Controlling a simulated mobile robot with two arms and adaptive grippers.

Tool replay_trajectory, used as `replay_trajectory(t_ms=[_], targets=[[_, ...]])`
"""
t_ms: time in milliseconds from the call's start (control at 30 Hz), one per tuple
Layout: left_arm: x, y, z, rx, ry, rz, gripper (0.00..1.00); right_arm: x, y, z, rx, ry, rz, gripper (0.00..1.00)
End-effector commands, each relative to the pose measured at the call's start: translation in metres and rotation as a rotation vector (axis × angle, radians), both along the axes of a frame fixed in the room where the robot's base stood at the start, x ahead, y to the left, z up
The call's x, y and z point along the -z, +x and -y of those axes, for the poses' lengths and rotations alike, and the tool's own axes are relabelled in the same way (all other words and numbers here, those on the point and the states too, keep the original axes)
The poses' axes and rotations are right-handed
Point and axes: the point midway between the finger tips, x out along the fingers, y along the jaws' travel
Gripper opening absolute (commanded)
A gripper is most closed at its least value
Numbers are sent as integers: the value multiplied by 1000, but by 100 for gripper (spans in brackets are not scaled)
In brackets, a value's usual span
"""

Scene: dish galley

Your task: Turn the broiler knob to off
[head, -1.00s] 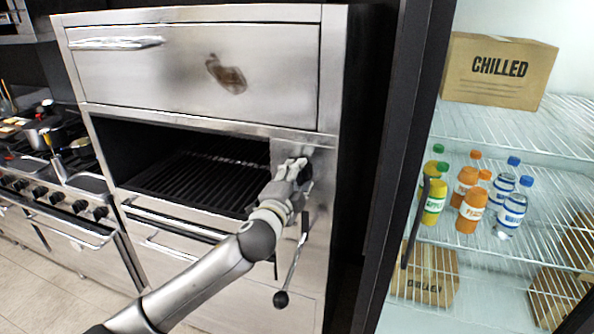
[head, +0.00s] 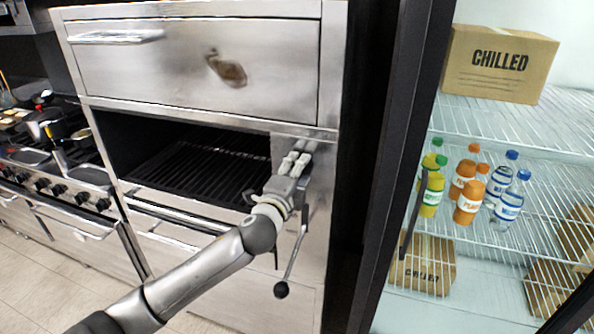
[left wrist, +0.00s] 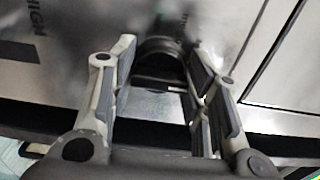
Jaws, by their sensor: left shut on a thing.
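The broiler (head: 200,115) is a stainless steel unit with an open grill cavity. Its dark round knob (left wrist: 158,55) shows between the fingers in the left wrist view, with the printed word HIGH upside down on the panel at upper left. My left gripper (head: 300,158) is at the control panel right of the cavity and is shut on the knob. In the head view the fingers mostly hide the knob, so its pointer setting cannot be read. My right gripper is not in view.
A lever with a black ball end (head: 281,289) hangs below the gripper, close to my wrist. An open fridge with bottles (head: 470,195) and a CHILLED box (head: 500,65) stands right, behind a dark frame. A stove (head: 60,180) with pans stands left.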

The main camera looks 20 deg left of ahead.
Motion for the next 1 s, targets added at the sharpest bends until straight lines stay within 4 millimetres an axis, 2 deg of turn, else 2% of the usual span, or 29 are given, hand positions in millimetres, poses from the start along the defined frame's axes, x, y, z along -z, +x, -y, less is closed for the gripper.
replay_trajectory(t_ms=[67, 100, 267, 667, 867, 1000], targets=[[0, 0, 0, -1, 2, 0, 20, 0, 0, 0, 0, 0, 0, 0], [0, 0, 0, -1, 2, 0, 49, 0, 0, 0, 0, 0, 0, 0], [0, 0, 0, -1, 1, 0, 68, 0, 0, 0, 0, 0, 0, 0], [0, -4, 0, 0, 0, 0, 68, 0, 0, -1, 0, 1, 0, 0], [1, -29, -1, 1, 0, -2, 68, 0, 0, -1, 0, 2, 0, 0], [2, -57, -2, 1, 0, -3, 68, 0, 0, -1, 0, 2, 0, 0]])
